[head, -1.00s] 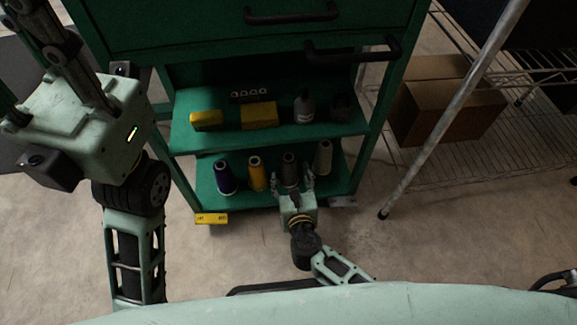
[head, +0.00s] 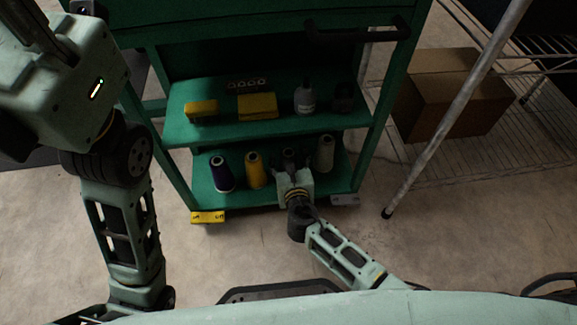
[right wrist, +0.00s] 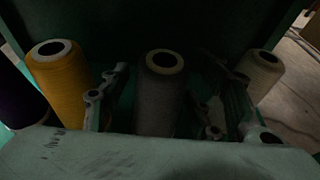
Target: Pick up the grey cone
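The grey cone (head: 289,157) stands on the lower green shelf between the yellow cone (head: 255,170) and the pale cone (head: 325,153). In the right wrist view the grey cone (right wrist: 161,95) is upright in the middle, its lower part hidden by my gripper body. My right gripper (head: 292,167) is open, with one finger on each side of the grey cone; in the right wrist view (right wrist: 160,110) gaps show between the fingers and the cone. My left gripper is out of view; only my left arm shows at the left of the head view.
A purple cone (head: 222,172) stands left of the yellow one. The upper shelf (head: 185,131) above holds yellow boxes and a grey bottle (head: 304,97). A cardboard box (head: 450,95) sits on a wire rack (head: 470,165) at right.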

